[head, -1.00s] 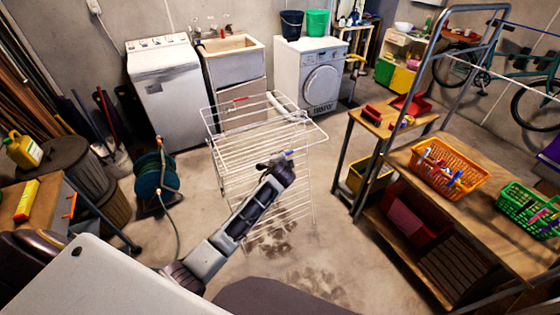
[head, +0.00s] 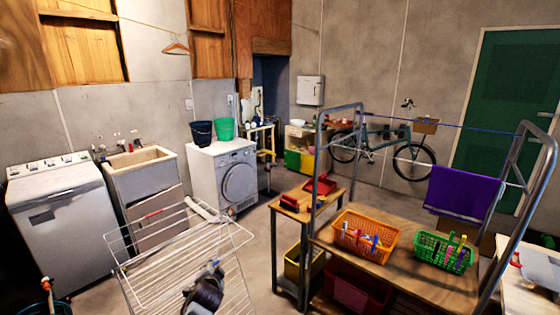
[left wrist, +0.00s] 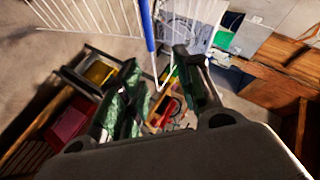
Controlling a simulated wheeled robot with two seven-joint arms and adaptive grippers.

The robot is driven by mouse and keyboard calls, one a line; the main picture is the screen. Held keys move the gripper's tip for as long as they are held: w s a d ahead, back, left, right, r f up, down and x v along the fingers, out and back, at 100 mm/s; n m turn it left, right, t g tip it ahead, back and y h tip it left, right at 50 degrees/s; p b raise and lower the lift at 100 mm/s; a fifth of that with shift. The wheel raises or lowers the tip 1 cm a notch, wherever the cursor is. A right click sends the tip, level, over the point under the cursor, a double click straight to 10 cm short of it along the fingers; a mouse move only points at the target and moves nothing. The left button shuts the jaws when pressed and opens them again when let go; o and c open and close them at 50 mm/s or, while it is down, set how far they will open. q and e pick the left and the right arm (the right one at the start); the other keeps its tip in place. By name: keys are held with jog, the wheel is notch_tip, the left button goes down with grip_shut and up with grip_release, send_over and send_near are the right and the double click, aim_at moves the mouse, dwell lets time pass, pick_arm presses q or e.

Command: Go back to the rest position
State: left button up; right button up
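My left gripper (head: 212,268) shows at the bottom of the head view, in front of the white wire drying rack (head: 150,262). In the left wrist view its two dark fingers (left wrist: 160,98) stand apart with a gap between them, and I see nothing held. A blue rod with a white wire end (left wrist: 149,28) lies just beyond the fingertips; I cannot tell whether it touches them. Rack wires (left wrist: 90,16) run along the top of that view. Much of the left arm is out of the head view. My right gripper is in neither view.
A wooden bench (head: 405,270) with an orange basket (head: 365,237) and a green basket (head: 443,252) stands at the right. A purple towel (head: 458,194) hangs behind it. A washer (head: 62,225), sink (head: 140,160) and dryer (head: 222,172) line the left wall. Floor shows between rack and bench.

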pick_arm(q)
notch_tip(320, 180, down, 19)
jog(key=s+d+n+g+h, duration=0.1)
jog(key=s+n+h, duration=0.2)
jog(key=s+a+f+n+g, duration=0.1)
jog(key=s+f+g, duration=0.1)
jog(key=s+f, duration=0.6)
jog(key=s+a+f+n+g, duration=0.1)
jog(key=s+f, duration=0.4)
jog(key=f, duration=0.5)
jog(key=s+f+g, duration=0.1)
jog(key=s+f, duration=0.4)
jog(key=s, duration=0.3)
jog(key=s+a+f+n+g, duration=0.15)
jog(key=s+f, duration=0.25)
jog(key=s, duration=0.4)
jog(key=s+f+g, duration=0.1)
jog(key=s+f, duration=0.4)
jog(key=s, duration=0.3)
jog(key=s+f+g, duration=0.1)
jog(key=s+f, duration=0.1)
jog(key=s, duration=0.9)
jog(key=s+d+f+g, duration=0.1)
jog(key=s+f+g, duration=0.1)
jog(key=s, duration=1)
jog(key=shift+f+b, duration=0.3)
jog(key=shift+b, duration=0.05)
jog(key=shift+w+d+g, duration=0.1)
jog(key=shift+w+g, duration=0.05)
jog(key=shift+g, duration=0.1)
